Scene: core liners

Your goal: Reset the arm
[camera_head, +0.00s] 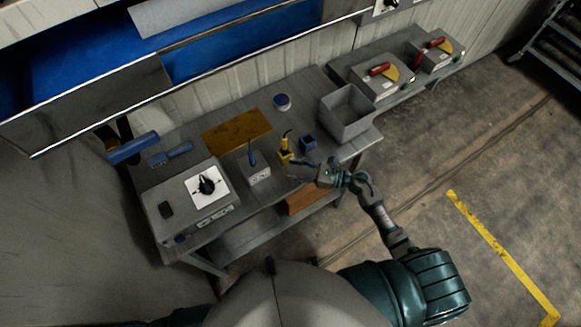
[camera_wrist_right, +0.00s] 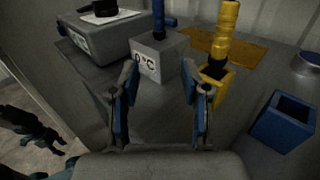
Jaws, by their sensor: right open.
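My right arm reaches in from the lower right in the head view. My right gripper (camera_head: 300,171) is above the front edge of the grey workbench (camera_head: 222,228). In the right wrist view the gripper (camera_wrist_right: 159,68) has its two fingers apart with nothing between them. Beyond the fingers stands a small grey block (camera_wrist_right: 160,58) with a "0°C" label and an upright blue piece. A yellow tool (camera_wrist_right: 226,40) stands upright just beyond the right finger.
A blue open box (camera_head: 308,144) stands near the gripper. A grey open bin (camera_head: 347,113) is further right. A grey unit with a black knob (camera_head: 207,185) stands left. An ochre mat (camera_head: 237,129) lies behind. Open floor lies right of the bench.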

